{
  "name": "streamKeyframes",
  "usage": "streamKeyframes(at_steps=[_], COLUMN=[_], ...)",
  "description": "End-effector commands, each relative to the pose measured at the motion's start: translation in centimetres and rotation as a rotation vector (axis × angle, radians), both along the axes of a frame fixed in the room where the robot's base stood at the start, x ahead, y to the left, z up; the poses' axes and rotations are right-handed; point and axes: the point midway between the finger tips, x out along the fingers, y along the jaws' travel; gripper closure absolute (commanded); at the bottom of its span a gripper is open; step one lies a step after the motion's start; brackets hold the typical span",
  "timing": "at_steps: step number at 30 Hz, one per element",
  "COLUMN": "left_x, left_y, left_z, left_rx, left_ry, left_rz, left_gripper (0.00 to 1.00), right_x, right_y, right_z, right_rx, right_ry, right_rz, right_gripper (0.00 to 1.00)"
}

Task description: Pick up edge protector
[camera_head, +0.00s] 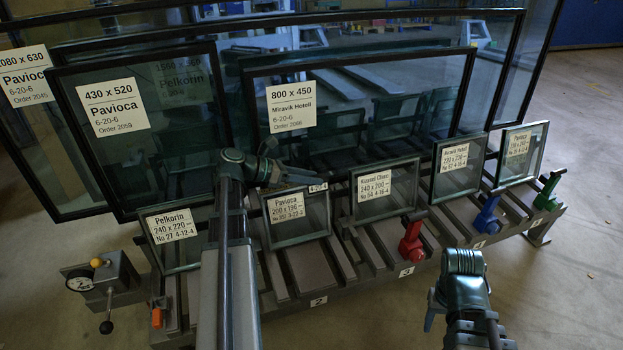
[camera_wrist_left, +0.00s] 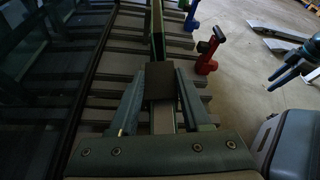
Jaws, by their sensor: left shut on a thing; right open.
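My left gripper (camera_head: 288,174) reaches over the top of a small framed pane labelled Pavioca 200 x 196 (camera_head: 300,225). In the left wrist view my left gripper (camera_wrist_left: 161,98) is shut on a dark block, which looks like the edge protector (camera_wrist_left: 161,80). The block lies between the two fingers, in line with a thin pane edge; I cannot tell whether it still touches the pane. In the head view the block is hidden or too dark to make out. My right gripper (camera_head: 432,308) is open and empty at the lower right, apart from the rack.
The slatted rack (camera_head: 384,243) holds several small panes. Large framed panes (camera_head: 370,95) stand behind it. Red (camera_head: 411,240), blue (camera_head: 487,215) and green (camera_head: 548,190) clamps line its front. A control box (camera_head: 104,285) stands at left. The floor at right is clear.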

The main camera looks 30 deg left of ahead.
Motion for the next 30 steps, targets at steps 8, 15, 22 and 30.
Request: streamKeyframes(at_steps=[8, 15, 22, 30], left_x=[0.0, 0.0, 0.0, 0.0], left_y=[0.0, 0.0, 0.0, 0.0], left_z=[3.0, 6.8, 9.5, 10.2], left_rx=[0.0, 0.0, 0.0, 0.0], left_ry=[0.0, 0.0, 0.0, 0.0], left_rz=[0.0, 0.0, 0.0, 0.0], left_gripper=[1.0, 1.0, 1.0, 1.0], right_x=[0.0, 0.0, -0.1, -0.1], right_y=[0.0, 0.0, 0.0, 0.0], right_z=[3.0, 6.8, 9.5, 10.2], right_rx=[0.0, -0.001, -0.001, -0.002], right_ry=[0.0, 0.002, 0.004, 0.005], right_rz=[0.0, 0.0, 0.0, 0.0], right_gripper=[0.5, 0.5, 0.5, 0.5])
